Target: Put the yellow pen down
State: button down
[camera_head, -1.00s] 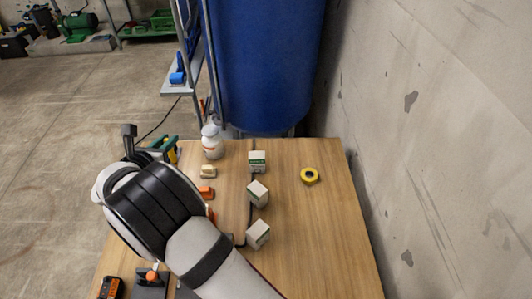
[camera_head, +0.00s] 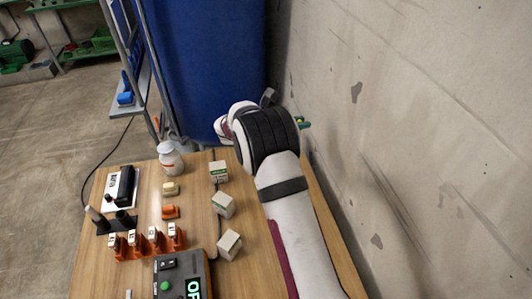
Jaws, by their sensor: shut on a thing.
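My gripper (camera_head: 303,122) is at the far right of the wooden table, near the concrete wall, mostly hidden behind my own wrist. Only a small green and yellow bit shows at its right side. The gripper is shut on the yellow pen, of which at most a small yellow part (camera_head: 308,124) shows. Its tip, its tilt and its height above the table cannot be seen.
A black holder (camera_head: 122,222), orange clamps (camera_head: 155,243) and a device with a green button (camera_head: 181,277) fill the left. A blue barrel (camera_head: 210,70) stands behind.

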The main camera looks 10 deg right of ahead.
jog(key=w+a+f, duration=0.5)
jog(key=a+f, duration=0.3)
jog(key=f, duration=0.1)
jog(key=shift+w+f, duration=0.3)
jog(key=shift+f, duration=0.1)
jog(key=shift+f, duration=0.1)
jog(key=c, duration=0.8)
grip_release()
